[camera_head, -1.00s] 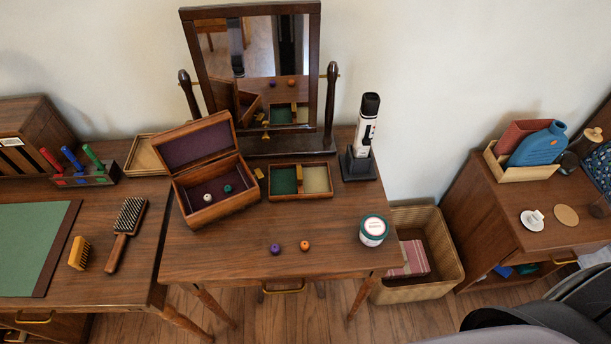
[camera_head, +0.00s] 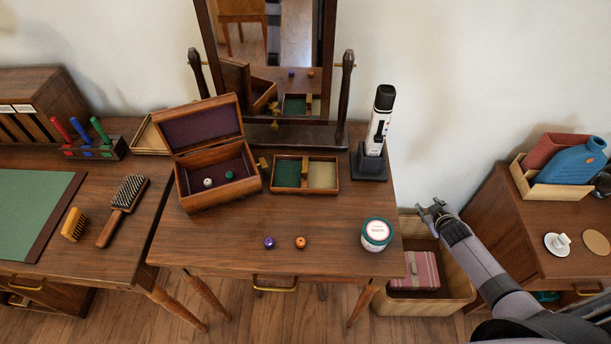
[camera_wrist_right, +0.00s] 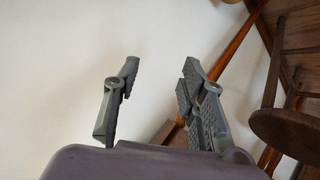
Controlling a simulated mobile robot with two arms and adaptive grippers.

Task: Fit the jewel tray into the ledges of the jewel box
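The jewel box (camera_head: 222,196) stands open on the middle table, its lid (camera_head: 201,123) tilted back and its inside lined in dark purple. A white ball (camera_head: 208,183) and a green ball (camera_head: 229,175) lie inside it. The jewel tray (camera_head: 304,190) lies on the table just right of the box, with a green and a cream compartment and a wooden piece (camera_head: 308,170) at its divider. My right gripper (camera_head: 433,209) is open and empty, right of the table above the basket; its spread fingers also show in the right wrist view (camera_wrist_right: 160,95). My left gripper is out of view.
A mirror (camera_head: 270,60) stands behind the tray, with a black-and-white device (camera_head: 380,125) on a stand to its right. A purple ball (camera_head: 269,242), an orange ball (camera_head: 301,242) and a round jar (camera_head: 376,234) lie near the front. A woven basket (camera_head: 459,290) stands on the floor at right.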

